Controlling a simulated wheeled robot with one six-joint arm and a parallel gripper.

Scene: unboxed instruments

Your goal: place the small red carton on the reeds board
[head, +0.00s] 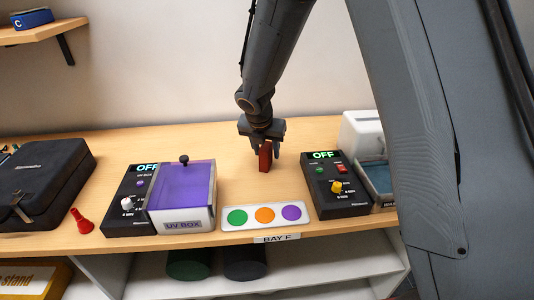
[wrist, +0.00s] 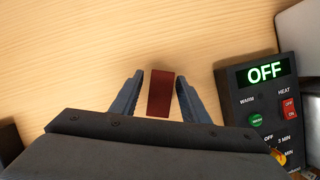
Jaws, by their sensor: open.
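The small red carton (head: 265,160) stands upright on the wooden counter at the middle, behind the white strip with coloured discs. It also shows dark red in the wrist view (wrist: 160,95). My gripper (head: 265,150) points down over it, with the jaws open. In the wrist view my fingers (wrist: 159,80) lie one on each side of the carton, with a narrow gap on the left; on the right I cannot tell whether there is contact. I see nothing that I can tell to be the reeds board.
A purple-lidded UV box (head: 183,190) with its control panel stands left. A black heater panel (head: 337,185) reading OFF stands right, close to my gripper. The white strip (head: 265,217) with three discs lies in front.

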